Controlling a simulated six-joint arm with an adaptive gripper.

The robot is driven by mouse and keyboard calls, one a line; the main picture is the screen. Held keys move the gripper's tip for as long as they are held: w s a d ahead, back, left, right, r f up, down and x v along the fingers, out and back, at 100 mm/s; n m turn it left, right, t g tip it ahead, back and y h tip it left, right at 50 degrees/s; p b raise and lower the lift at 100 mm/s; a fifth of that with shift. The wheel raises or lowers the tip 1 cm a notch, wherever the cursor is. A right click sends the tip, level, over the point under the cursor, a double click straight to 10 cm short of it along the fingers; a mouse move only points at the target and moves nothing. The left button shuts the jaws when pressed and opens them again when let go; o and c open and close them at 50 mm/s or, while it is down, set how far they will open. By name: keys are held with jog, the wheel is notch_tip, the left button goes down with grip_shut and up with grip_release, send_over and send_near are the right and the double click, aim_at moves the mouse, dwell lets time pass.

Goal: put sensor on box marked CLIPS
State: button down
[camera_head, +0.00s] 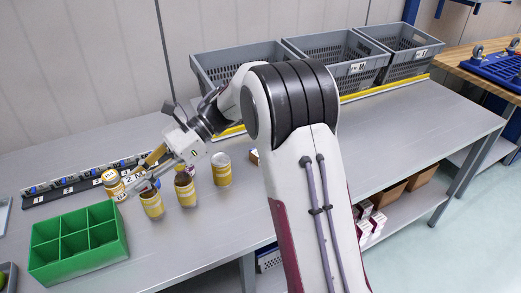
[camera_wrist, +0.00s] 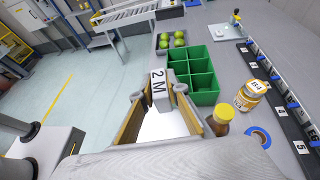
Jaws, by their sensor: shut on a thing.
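My gripper (camera_head: 137,174) is at the left over the table, above the bottles and jars. In the wrist view its two brown-padded fingers (camera_wrist: 160,95) are shut on a grey block marked "2 M" (camera_wrist: 158,82). The block also shows small at the fingertips in the head view (camera_head: 130,178). I cannot tell for sure whether this block is the sensor. No box with a readable CLIPS mark shows; a small brown box (camera_head: 254,156) is mostly hidden behind my arm.
A green divided tote (camera_head: 78,262) stands at the front left. Yellow-labelled jars (camera_head: 221,170) and a brown bottle (camera_head: 185,188) stand near my gripper. A black rail with numbered holders (camera_head: 78,189) lies behind. Grey crates (camera_head: 333,62) line the back. The table's right (camera_head: 420,110) is clear.

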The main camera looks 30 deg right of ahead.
aim_at(137, 175)
jog(key=r, duration=0.7)
jog(key=shift+w+d+r, duration=0.2)
jog(key=shift+w+d, duration=0.05)
jog(key=shift+d, duration=0.05)
jog(key=w+d+m+t+h, duration=0.1)
jog(key=w+d+m+t, duration=0.4)
jog(key=d, duration=0.7)
jog(key=w+d+m+t+h, duration=0.2)
jog(key=w+d, duration=0.5)
jog(key=d, duration=0.5)
jog(key=w+d+m+t+h, duration=0.1)
jog(key=w+d+m+t, duration=0.35)
jog(key=d, duration=0.85)
jog(key=shift+n, duration=0.35)
jog(key=shift+w+a+f, duration=0.1)
jog(key=shift+w+f, duration=0.05)
jog(key=shift+f, duration=0.7)
jog(key=shift+w+a+f, duration=0.15)
jog(key=shift+f, duration=0.7)
jog(key=shift+w+a+f, duration=0.1)
jog(key=shift+w+f, duration=0.05)
jog(key=shift+f, duration=0.7)
jog(key=shift+f, duration=0.15)
notch_tip(137, 175, down, 14)
jog(key=shift+r, duration=0.1)
